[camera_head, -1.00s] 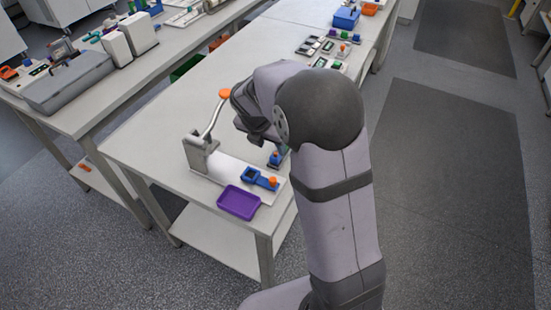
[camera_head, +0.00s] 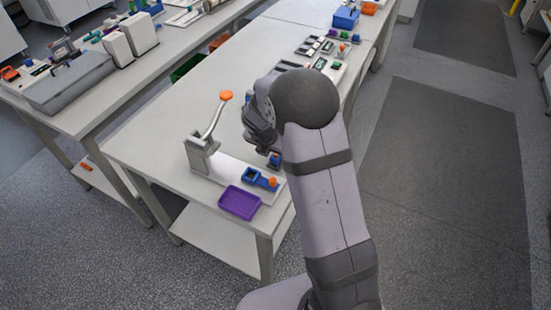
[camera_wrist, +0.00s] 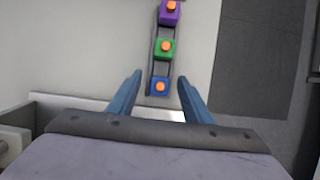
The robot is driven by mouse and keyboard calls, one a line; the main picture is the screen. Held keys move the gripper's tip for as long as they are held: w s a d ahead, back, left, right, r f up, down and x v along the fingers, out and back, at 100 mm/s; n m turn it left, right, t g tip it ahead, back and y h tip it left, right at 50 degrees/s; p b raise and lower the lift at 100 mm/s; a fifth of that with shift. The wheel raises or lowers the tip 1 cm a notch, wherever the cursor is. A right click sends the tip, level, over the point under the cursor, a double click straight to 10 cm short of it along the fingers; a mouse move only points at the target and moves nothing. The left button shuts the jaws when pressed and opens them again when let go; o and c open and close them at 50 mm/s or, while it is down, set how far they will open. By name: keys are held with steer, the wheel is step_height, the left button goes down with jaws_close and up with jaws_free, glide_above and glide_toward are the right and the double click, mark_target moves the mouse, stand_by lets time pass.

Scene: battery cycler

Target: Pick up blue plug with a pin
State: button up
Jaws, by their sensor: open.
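A blue plug with an orange pin (camera_wrist: 160,87) sits at the near end of a dark narrow rack (camera_wrist: 153,66) in the wrist view. A green plug (camera_wrist: 165,48) and a purple plug (camera_wrist: 169,12), each with an orange pin, stand in the same row. My gripper (camera_wrist: 159,76) is open, its two blue fingers either side of the blue plug in the picture. I cannot tell how far above it they are. In the head view the blue plug (camera_head: 274,161) shows just below my gripper (camera_head: 265,148); my arm hides the rest of the row.
A grey clamp with an orange-tipped lever (camera_head: 200,153) stands left on the white table. A blue holder with an orange pin (camera_head: 258,178) and a purple tray (camera_head: 239,203) lie near the front edge. Other modules (camera_head: 325,52) stand farther back. The middle left of the table is clear.

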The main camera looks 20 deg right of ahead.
mark_target(273, 156)
jaws_close()
steer(key=shift+r, duration=0.1)
step_height(273, 156, up, 10)
steer(key=shift+f+b, duration=0.15)
steer(key=shift+b, duration=0.4)
steer(key=s+a+b, duration=0.3)
steer(key=a, duration=0.6)
steer(key=shift+s+f, duration=0.15)
steer(key=shift+f, duration=0.3)
